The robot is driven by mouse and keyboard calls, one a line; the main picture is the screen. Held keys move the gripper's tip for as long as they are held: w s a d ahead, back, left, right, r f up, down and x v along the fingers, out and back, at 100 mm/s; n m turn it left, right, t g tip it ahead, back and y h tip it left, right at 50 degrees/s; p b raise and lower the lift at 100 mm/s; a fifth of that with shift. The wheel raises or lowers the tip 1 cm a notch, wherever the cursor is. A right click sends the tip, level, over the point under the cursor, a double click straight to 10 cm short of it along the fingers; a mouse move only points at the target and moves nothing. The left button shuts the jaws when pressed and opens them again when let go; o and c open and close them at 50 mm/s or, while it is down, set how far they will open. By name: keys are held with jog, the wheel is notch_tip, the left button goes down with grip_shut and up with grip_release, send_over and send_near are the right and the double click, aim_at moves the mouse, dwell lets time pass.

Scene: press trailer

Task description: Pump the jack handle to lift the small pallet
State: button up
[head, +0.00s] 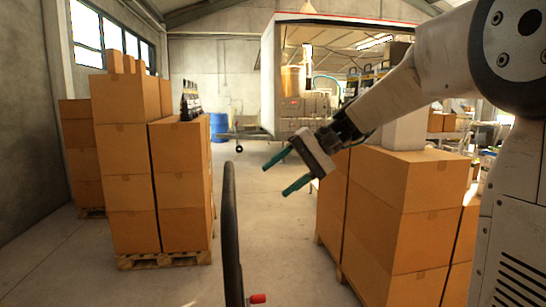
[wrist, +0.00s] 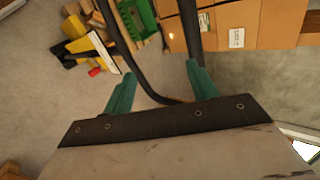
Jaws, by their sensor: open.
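The black jack handle (head: 230,235) stands upright in the near foreground of the head view, seen edge-on, with a red lever (head: 257,298) low beside it. My gripper (head: 275,180) is open and empty, with teal fingers, to the right of the handle's top in the picture. In the wrist view the handle (wrist: 168,100) is a black loop, and its curved end shows between the fingers of my gripper (wrist: 161,69). I cannot tell whether it touches them. Wooden slats (wrist: 127,22), perhaps the small pallet, lie beside a green crate (wrist: 144,18); most of them is hidden.
Stacked cartons on a pallet (head: 165,260) stand left, and more cartons (head: 400,215) stand close on the right under my arm. An open trailer (head: 268,85) is at the back. A yellow and black object (wrist: 85,45) lies near the handle. The aisle floor is clear.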

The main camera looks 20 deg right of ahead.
aim_at(229, 183)
notch_tip(229, 183, up, 4)
jog(key=w+a+n+y, duration=0.1)
jog(key=a, duration=0.1)
jog(key=x, duration=1.1)
jog(key=shift+w+a+r, duration=0.1)
jog(key=shift+w+a, duration=0.1)
jog(key=shift+w, duration=0.05)
jog(key=shift+c, duration=0.4)
grip_shut()
